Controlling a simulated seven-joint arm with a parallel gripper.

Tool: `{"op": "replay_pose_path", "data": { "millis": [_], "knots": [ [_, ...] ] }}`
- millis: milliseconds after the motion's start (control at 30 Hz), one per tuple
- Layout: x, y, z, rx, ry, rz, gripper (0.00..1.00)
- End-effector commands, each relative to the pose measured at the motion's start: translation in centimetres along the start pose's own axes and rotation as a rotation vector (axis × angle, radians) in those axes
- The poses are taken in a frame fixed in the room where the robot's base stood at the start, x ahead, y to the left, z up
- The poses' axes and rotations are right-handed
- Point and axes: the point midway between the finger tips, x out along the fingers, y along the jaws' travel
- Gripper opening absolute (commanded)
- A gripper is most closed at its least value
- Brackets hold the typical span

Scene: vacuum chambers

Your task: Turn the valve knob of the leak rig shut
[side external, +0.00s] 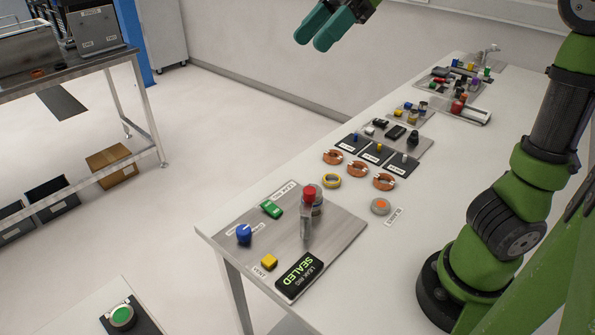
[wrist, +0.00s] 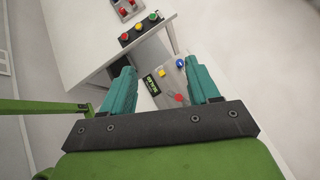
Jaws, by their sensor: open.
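The leak rig is a grey plate (side external: 340,226) at the near end of the long bench. It carries a blue knob (side external: 244,234), a green part (side external: 271,209), a red-topped upright fitting (side external: 309,194) and a yellow vent part (side external: 269,261). I cannot read which one is labelled the valve. A black display (side external: 300,276) on it reads "SEALED" in green. My gripper (side external: 312,40) is open and empty, high above and apart from the rig. In the wrist view the blue knob (wrist: 180,63) and display (wrist: 152,85) show between my teal fingers.
More small parts stand farther back. A separate stand with a green button (side external: 122,316) is at front left.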

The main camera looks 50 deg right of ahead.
Motion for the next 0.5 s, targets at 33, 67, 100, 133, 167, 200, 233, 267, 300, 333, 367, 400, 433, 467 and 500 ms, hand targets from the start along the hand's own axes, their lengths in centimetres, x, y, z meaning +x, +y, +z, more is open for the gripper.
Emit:
{"op": "replay_pose_path", "data": {
  "millis": [33, 67, 100, 133, 167, 200, 233, 267, 300, 333, 367, 400, 433, 467, 500],
  "knots": [
    [1.9, -0.1, -0.1, -0.055, 0.088, 0.002, 0.6],
    [3.0, -0.1, -0.2, -0.096, 0.142, 0.004, 0.6],
    [4.7, -0.2, -0.4, -0.153, 0.217, 0.012, 0.6],
    [6.0, -0.3, -0.6, -0.198, 0.275, 0.021, 0.6],
    [7.2, -0.5, -0.9, -0.245, 0.331, 0.031, 0.6],
    [8.9, -0.7, -1.3, -0.309, 0.402, 0.049, 0.6],
    [10.1, -0.8, -1.6, -0.357, 0.453, 0.065, 0.6],
    [11.3, -1.0, -1.9, -0.406, 0.501, 0.082, 0.6],
    [12.8, -1.3, -2.4, -0.473, 0.56, 0.109, 0.6],
    [14.0, -1.4, -2.7, -0.523, 0.601, 0.131, 0.6],
    [15.2, -1.6, -3.1, -0.575, 0.64, 0.154, 0.6],
    [16.7, -1.9, -3.6, -0.643, 0.685, 0.186, 0.6],
    [17.8, -2.0, -3.9, -0.695, 0.715, 0.212, 0.6],
    [18.8, -2.2, -4.2, -0.745, 0.741, 0.237, 0.6],
    [20.2, -2.4, -4.6, -0.812, 0.768, 0.268, 0.6]
  ]
}}
